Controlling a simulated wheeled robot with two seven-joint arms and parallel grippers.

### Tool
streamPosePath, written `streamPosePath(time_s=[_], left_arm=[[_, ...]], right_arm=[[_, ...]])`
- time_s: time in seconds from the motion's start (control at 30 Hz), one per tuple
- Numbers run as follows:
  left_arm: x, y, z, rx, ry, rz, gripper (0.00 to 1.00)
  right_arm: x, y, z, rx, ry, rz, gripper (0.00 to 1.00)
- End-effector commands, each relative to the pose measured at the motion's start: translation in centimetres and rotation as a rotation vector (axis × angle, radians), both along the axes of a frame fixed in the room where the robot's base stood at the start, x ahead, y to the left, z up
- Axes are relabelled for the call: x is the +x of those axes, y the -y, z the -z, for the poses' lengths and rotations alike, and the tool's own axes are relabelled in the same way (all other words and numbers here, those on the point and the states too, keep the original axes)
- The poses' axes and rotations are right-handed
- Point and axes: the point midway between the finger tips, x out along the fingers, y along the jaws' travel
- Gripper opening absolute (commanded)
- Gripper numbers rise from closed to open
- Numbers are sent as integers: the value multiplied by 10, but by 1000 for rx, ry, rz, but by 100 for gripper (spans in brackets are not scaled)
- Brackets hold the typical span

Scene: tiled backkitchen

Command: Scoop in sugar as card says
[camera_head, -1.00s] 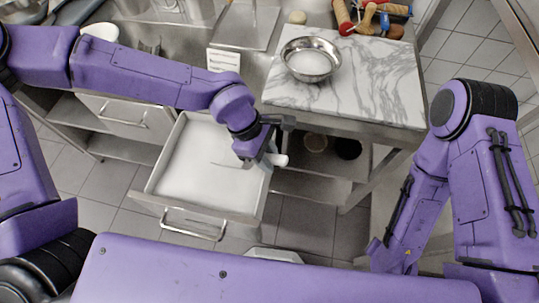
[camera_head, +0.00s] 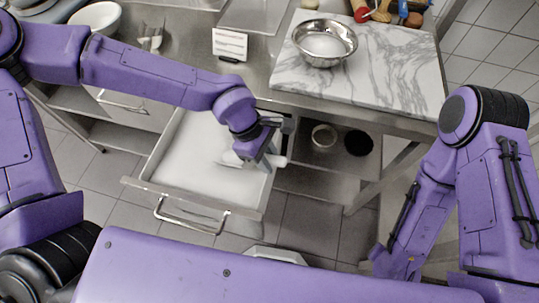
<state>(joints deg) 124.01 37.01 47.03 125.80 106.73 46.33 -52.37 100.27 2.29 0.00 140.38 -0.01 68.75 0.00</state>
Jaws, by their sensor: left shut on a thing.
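My left gripper (camera_head: 272,157) is shut on a pale scoop, whose white handle end (camera_head: 281,161) sticks out to the right. The scoop's head (camera_head: 231,158) shows left of the gripper, low over the white contents of the open drawer (camera_head: 152,183). I cannot tell whether it touches them or how full it is. A steel bowl (camera_head: 324,60) with something white inside stands on the marble slab (camera_head: 390,85). A small white card (camera_head: 230,44) stands on the steel counter left of the bowl; its print is too small to read.
A white bowl (camera_head: 97,17) stands at the counter's back left. Red-handled and other tools (camera_head: 385,12) lie behind the slab. Round containers (camera_head: 324,136) sit on the shelf below the counter. The slab's right part is clear.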

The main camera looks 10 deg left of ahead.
Motion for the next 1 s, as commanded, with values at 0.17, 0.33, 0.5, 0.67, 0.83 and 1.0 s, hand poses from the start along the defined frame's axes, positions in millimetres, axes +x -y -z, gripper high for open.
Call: streamPosePath(time_s=[0.17,0.33,0.5,0.67,0.83,1.0], left_arm=[[0,0,0,0,1,0,0],[0,0,0,0,1,0,0],[0,0,0,0,1,0,0],[0,0,2,0,0,-1,0],[0,0,5,0,0,-1,0],[1,-1,3,-1,0,-1,0]], right_arm=[[0,0,0,0,0,0,55],[0,0,0,0,0,0,55],[0,0,0,0,0,0,55],[0,0,1,0,0,0,55],[0,0,1,0,0,0,55],[0,0,-3,0,0,0,55]])
